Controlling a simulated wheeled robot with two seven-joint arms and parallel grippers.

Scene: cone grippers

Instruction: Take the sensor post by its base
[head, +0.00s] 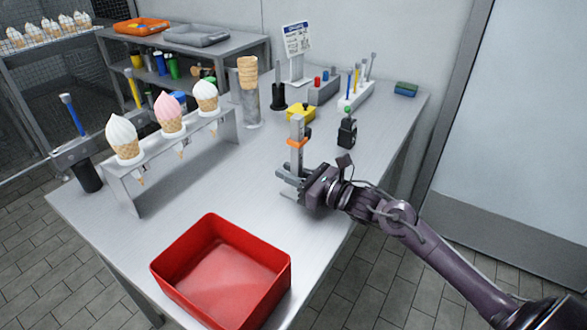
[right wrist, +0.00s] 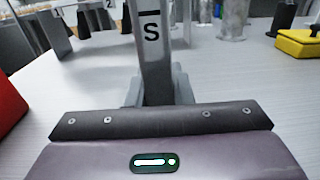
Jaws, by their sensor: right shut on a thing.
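The sensor post (head: 297,132) is a grey upright with an orange band, standing on the table right of the middle in the head view. In the right wrist view the post (right wrist: 151,50) rises just beyond the gripper and bears a black letter S. My right gripper (head: 291,183) comes in low from the right and is shut on the post's base (right wrist: 183,88). The gripper body hides part of the base, and the fingertips do not show clearly in the wrist view. My left gripper is not in view.
An open red bin (head: 270,273) stands at the table's front. A rack (head: 185,153) with ice cream cones stands at left. Behind the post are a yellow block (head: 301,112) and a tool holder (head: 356,96); a small black device (head: 346,133) is close by at right.

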